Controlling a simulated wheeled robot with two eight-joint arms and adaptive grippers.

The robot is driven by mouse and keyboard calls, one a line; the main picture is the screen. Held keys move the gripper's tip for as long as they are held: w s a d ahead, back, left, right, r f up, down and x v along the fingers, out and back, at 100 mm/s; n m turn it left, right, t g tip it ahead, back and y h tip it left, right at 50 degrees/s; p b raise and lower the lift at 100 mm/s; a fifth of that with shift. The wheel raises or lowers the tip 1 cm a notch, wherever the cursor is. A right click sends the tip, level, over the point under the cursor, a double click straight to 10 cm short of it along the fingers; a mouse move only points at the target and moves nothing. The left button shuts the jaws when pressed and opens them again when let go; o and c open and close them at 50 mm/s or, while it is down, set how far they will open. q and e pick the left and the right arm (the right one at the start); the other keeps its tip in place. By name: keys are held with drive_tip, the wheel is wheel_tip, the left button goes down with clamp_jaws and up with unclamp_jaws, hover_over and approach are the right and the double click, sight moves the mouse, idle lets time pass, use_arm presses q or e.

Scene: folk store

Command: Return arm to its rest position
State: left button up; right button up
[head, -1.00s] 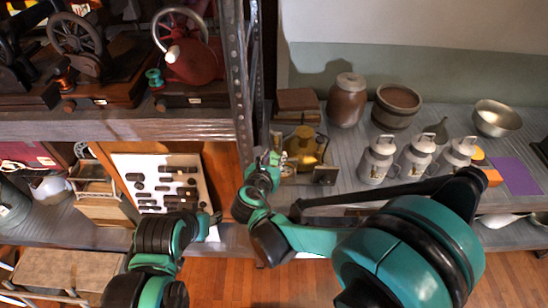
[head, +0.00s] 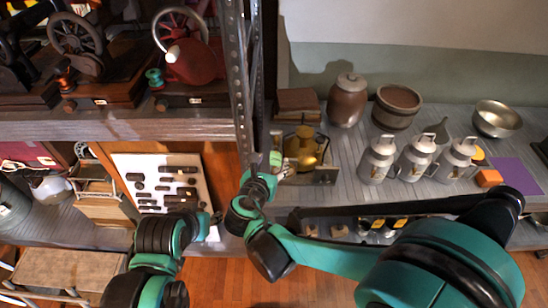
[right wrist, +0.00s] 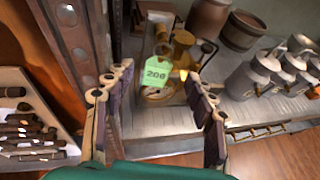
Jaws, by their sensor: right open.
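My right arm (head: 330,257) comes in from the lower right and reaches toward the metal shelf post. Its gripper (head: 284,170) is small in the head view, beside the brass device (head: 305,147). In the right wrist view the two fingers of the gripper (right wrist: 157,78) stand wide apart with nothing between them in their grip. Beyond them a green tag (right wrist: 157,74) with a number is by the brass device (right wrist: 183,45). My left arm (head: 158,240) is at the lower left; its finger state does not show clearly.
The perforated shelf post (head: 240,90) stands close to my right gripper. The right shelf bears metal cans (head: 377,160), a brown jar (head: 347,100), a wooden tub (head: 396,107) and a metal bowl (head: 497,118). A white board with dark pieces (head: 150,167) is left. Wooden floor (head: 300,290) lies in front.

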drive_tip(key=v, duration=0.8)
drive_tip(key=s+d+f+m+g+y, duration=0.1)
drive_tip(key=s+d+m, duration=0.4)
drive_tip(key=d+m, duration=0.5)
drive_tip(key=s+d+f+m+g+y, duration=0.2)
drive_tip(key=d+m, duration=0.9)
drive_tip(key=m, duration=1.2)
drive_tip(key=s+g, duration=0.2)
drive_tip(key=s, duration=0.1)
drive_tip(key=shift+f+g, duration=0.35)
drive_tip(key=shift+g, duration=0.05)
